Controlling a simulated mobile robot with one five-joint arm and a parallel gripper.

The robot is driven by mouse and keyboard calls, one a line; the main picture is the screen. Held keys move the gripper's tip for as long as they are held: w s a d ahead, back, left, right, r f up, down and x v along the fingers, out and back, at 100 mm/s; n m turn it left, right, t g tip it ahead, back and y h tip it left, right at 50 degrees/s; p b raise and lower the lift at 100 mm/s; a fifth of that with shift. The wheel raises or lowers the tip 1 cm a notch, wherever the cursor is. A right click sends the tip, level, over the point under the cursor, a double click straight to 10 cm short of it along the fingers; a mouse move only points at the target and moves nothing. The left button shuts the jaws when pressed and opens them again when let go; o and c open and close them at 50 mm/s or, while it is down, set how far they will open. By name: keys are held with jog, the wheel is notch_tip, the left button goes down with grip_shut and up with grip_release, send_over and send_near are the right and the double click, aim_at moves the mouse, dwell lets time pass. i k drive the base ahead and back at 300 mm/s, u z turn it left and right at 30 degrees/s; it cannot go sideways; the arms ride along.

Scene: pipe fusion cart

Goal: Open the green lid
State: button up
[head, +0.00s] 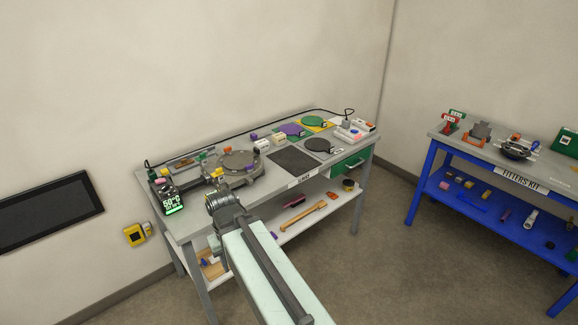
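A round green lid (313,121), with a small tag at its edge, lies on a yellow square at the back right of the grey cart (198,222). It looks flat and closed, though it is small in view. My arm reaches up from the bottom of the head view, and my gripper (219,194) is at the cart's front left edge. It is well to the left of the green lid and nearer to me. The fingertips are too small and too hidden by the wrist to tell whether they are open or shut.
A purple disc (291,130) and a dark disc (318,145) lie near the green lid. A round metal fixture (236,163) and a lit display (170,205) are on the left. A green drawer front (348,164) is under the top. A blue table (440,152) stands right, across open floor.

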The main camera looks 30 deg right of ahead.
aim_at(202, 157)
jog(key=z, duration=0.25)
jog(key=i, duration=1)
jog(key=u, duration=0.05)
